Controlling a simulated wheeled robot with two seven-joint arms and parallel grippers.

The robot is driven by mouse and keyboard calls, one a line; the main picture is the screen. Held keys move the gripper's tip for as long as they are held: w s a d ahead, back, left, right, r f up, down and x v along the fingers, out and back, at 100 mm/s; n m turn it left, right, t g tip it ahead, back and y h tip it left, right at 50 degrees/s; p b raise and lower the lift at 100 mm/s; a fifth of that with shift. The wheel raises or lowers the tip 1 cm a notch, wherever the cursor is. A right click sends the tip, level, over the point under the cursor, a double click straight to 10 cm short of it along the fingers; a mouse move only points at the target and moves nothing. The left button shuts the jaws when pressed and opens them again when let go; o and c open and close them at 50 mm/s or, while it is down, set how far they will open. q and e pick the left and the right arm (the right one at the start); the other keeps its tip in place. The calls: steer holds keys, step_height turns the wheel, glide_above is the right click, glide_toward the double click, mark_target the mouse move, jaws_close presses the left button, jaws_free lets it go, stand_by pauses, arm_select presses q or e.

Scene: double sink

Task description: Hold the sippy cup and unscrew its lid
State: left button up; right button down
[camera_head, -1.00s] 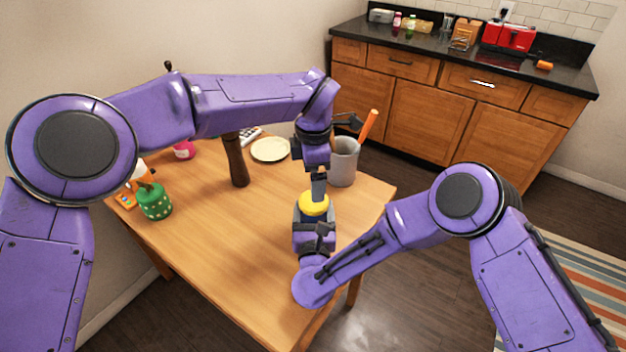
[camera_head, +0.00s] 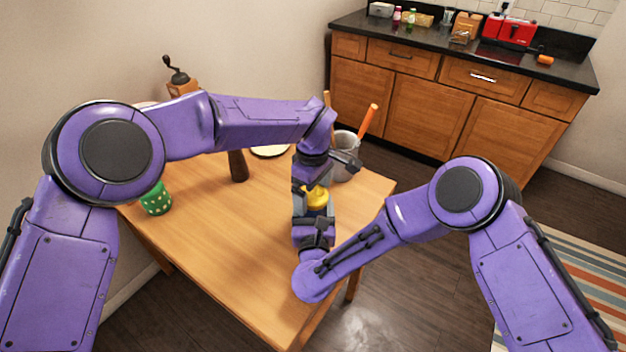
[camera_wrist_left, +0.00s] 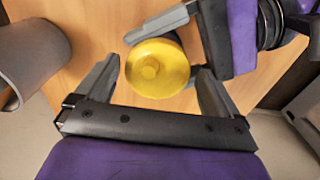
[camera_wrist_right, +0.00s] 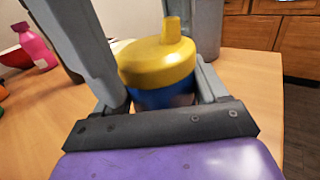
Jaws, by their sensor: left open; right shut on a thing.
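The sippy cup has a yellow lid (camera_head: 317,197) with a spout and a blue body (camera_wrist_right: 163,96). It stands upright at the table's right part. My right gripper (camera_head: 314,218) is shut on the blue body, one finger on each side. My left gripper (camera_wrist_left: 153,85) is open above the cup. Its fingers are either side of the yellow lid (camera_wrist_left: 157,68), with gaps showing in the left wrist view. In the right wrist view the left gripper's fingers come down near the lid (camera_wrist_right: 157,62). The cup's lower part is hidden by my right gripper.
A grey utensil holder (camera_head: 345,165) with an orange-handled tool stands close behind the cup. A dark pepper mill (camera_head: 237,165), a pale plate (camera_head: 270,152) and a green dotted pot (camera_head: 156,200) are further left. The table's (camera_head: 225,235) front middle is clear.

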arm_select(q)
steer(key=shift+f, duration=0.15)
steer(key=c, duration=1.1)
arm_select(e)
steer(key=shift+d+f, duration=0.15)
steer(key=shift+f, duration=0.15)
arm_select(q)
steer(key=n, duration=0.4)
steer(key=shift+n, duration=0.3)
steer(key=n, duration=1.1)
steer(key=shift+s+d+n, duration=0.1)
steer(key=shift+n, duration=0.2)
arm_select(e)
steer(key=shift+d, duration=0.1)
arm_select(q)
steer(key=n, duration=0.9)
steer(key=shift+o, duration=0.2)
steer(key=n, duration=0.3)
steer(key=shift+s, duration=0.1)
steer(key=n, duration=0.8)
steer(key=shift+n, duration=0.4)
arm_select(e)
steer(key=shift+w+r, duration=0.1)
